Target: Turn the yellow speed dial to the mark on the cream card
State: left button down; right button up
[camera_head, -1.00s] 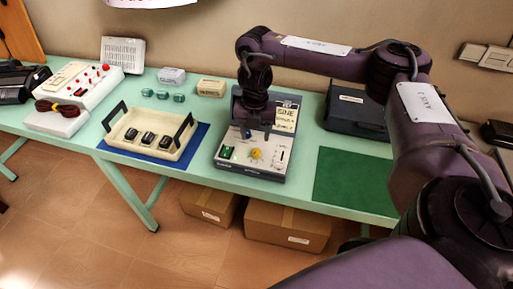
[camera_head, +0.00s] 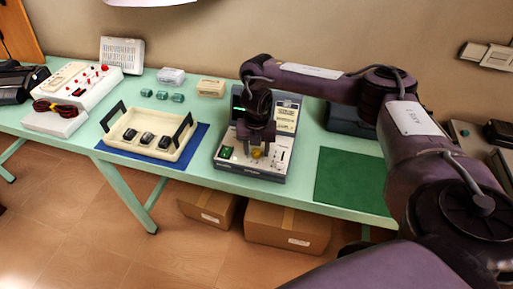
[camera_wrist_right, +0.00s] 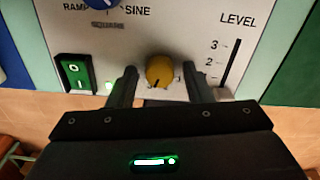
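The yellow speed dial (camera_head: 257,153) is on the front panel of a grey instrument (camera_head: 276,173). In the right wrist view the dial (camera_wrist_right: 159,70) sits between the two fingers of my right gripper (camera_wrist_right: 160,76), with a gap on each side. A short dark line shows at the dial's lower edge. In the head view my right gripper (camera_head: 256,151) points down over the panel, open, and partly covers it. The cream card (camera_head: 287,117) stands at the back of the instrument; its writing is too small to read now. My left gripper is out of view.
A green rocker switch (camera_wrist_right: 75,72), a blue knob (camera_wrist_right: 97,3) and the LEVEL slider (camera_wrist_right: 231,64) flank the dial closely. A cream tray (camera_head: 126,124) on a blue mat stands left; a bare green mat (camera_head: 350,178) lies right.

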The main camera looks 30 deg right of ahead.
jog(key=c, duration=0.8)
jog(key=m+p, duration=0.3)
jog(key=shift+r+m, duration=0.15)
jog(key=shift+m, duration=0.15)
jog(key=shift+m+p, duration=1.35)
jog(key=shift+m, duration=0.75)
jog(key=o, duration=1)
